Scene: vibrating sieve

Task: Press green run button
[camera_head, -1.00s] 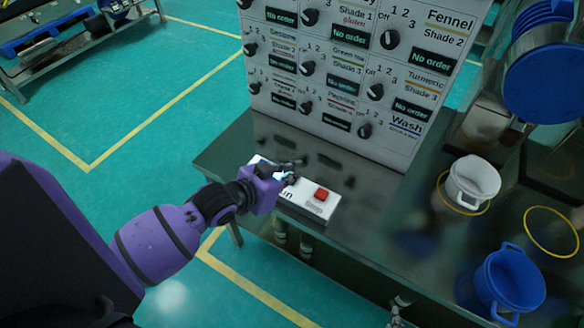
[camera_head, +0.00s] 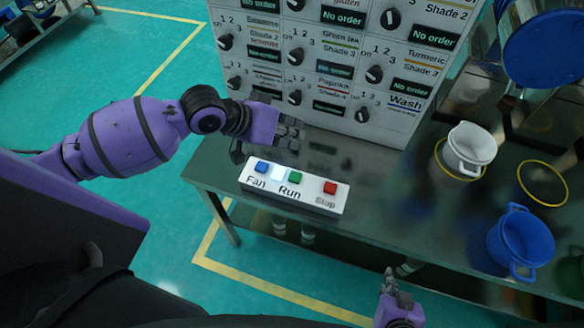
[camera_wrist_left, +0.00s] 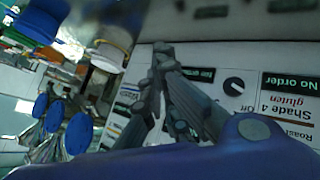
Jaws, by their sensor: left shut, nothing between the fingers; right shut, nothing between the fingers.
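The green Run button (camera_head: 295,178) is on a white button box (camera_head: 275,199) on the dark metal table. The blue Fan button (camera_head: 262,167) is to its left and the red Stop button (camera_head: 330,188) to its right. All three are uncovered, and a bright patch shows between blue and green. My left gripper (camera_head: 299,129) is shut and empty, behind the box near the dial panel, apart from the green button. In the left wrist view its fingers (camera_wrist_left: 160,58) show against the panel. My right gripper (camera_head: 389,277) is shut and empty at the table's front side.
The white dial panel (camera_head: 394,111) with "No order" displays stands behind the box. A white pot (camera_head: 472,143) and a blue bucket (camera_head: 523,245) are at the right. The table surface (camera_head: 400,185) right of the box is clear.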

